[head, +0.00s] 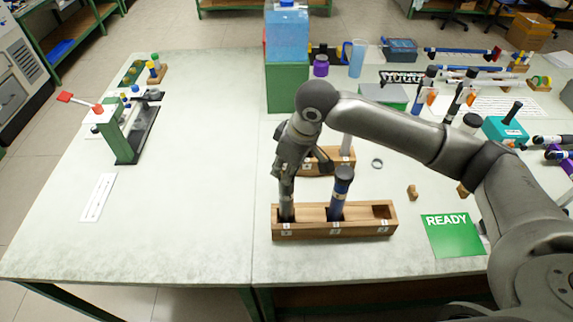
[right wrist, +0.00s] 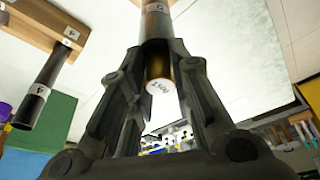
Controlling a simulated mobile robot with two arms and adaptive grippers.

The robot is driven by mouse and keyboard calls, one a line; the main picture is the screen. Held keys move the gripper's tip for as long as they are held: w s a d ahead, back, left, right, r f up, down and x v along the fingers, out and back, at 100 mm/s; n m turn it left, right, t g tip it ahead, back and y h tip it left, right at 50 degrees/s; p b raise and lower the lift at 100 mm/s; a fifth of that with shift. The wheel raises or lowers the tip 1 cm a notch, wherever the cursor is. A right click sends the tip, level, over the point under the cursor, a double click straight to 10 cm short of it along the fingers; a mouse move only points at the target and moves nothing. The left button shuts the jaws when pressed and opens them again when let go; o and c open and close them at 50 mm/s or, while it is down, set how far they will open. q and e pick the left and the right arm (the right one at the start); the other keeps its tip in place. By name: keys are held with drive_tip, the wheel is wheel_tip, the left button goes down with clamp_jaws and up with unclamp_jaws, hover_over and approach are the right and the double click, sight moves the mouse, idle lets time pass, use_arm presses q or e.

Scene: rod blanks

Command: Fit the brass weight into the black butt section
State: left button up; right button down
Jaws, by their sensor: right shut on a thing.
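My right gripper (head: 286,177) is at the top of the black butt section (head: 286,207), which stands upright in the left slot of the front wooden rack (head: 334,229). In the right wrist view the gripper (right wrist: 158,58) is shut on the brass weight (right wrist: 160,66), a short brass cylinder with a pale marked end facing the camera. The weight lines up with the open end of the dark butt section (right wrist: 155,24). Its far end meets or enters that mouth; I cannot tell how deep. The weight is hidden in the head view. My left gripper is not in view.
A dark blue section (head: 341,195) stands in the rack's middle slot, close to the gripper; the right slot is empty. Another wooden rack (head: 314,166) with a pale tube is just behind. A green READY card (head: 453,234) lies right. The table's left half has free room.

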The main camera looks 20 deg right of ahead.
drive_tip(key=shift+s+f, duration=0.1)
drive_tip(key=shift+f, duration=0.1)
drive_tip(key=shift+s+f, duration=0.4)
drive_tip(key=shift+f, duration=0.2)
drive_tip(key=c, duration=1.5)
unclamp_jaws()
drive_tip(key=shift+f, duration=0.1)
drive_tip(key=shift+o, duration=1)
drive_tip(key=shift+w, duration=0.15)
drive_tip(key=shift+w+d+f, duration=0.1)
drive_tip(key=shift+w+f, duration=0.05)
drive_tip(key=shift+w, duration=0.05)
drive_tip(key=shift+s, duration=0.1)
drive_tip(key=shift+r, duration=0.25)
